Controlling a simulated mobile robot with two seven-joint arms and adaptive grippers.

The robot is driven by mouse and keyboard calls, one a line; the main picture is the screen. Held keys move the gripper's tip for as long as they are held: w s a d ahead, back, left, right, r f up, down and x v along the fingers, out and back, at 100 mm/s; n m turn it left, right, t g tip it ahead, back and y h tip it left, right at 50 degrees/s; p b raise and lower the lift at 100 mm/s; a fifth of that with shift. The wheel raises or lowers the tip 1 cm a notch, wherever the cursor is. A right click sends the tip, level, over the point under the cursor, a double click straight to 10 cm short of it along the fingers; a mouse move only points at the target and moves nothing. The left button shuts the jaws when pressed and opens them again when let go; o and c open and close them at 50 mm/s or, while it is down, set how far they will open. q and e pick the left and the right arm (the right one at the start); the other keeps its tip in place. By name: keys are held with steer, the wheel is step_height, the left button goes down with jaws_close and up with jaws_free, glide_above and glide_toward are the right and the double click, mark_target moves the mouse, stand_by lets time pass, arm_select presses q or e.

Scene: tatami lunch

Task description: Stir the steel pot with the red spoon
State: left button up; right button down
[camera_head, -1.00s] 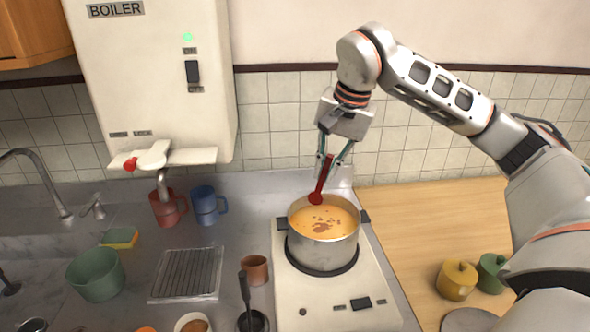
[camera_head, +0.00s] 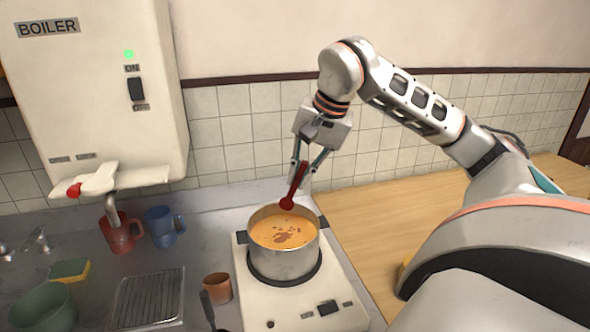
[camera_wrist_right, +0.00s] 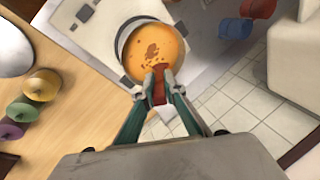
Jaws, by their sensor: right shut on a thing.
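The steel pot (camera_head: 284,262) stands on the white stove and holds orange soup with brown patches. My right gripper (camera_head: 299,166) is above the pot's far rim, shut on the red spoon (camera_head: 292,190). The spoon points down and its bowl end shows over the soup near the far rim; I cannot tell whether it touches the soup. In the right wrist view the gripper (camera_wrist_right: 160,88) holds the spoon (camera_wrist_right: 159,85) at the edge of the pot (camera_wrist_right: 122,50). My left gripper is not in view.
The white stove (camera_head: 345,312) has a dark knob at its front. A red mug (camera_head: 120,236), a blue mug (camera_head: 160,228), a brown cup (camera_head: 217,288) and a wire rack (camera_head: 147,300) are to its left. The boiler (camera_head: 105,90) hangs above. The wooden counter (camera_head: 370,230) lies right.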

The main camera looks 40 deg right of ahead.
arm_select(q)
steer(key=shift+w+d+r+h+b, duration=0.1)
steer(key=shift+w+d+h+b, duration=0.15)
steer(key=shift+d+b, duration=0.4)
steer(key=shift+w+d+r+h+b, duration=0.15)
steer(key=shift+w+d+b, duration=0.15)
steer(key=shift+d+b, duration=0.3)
arm_select(e)
step_height(320, 180, down, 15)
steer(key=w, duration=0.1)
steer(key=shift+w+r, duration=0.15)
steer(key=shift+w, duration=0.1)
stand_by(0.3)
steer(key=shift+a, duration=0.1)
stand_by(0.4)
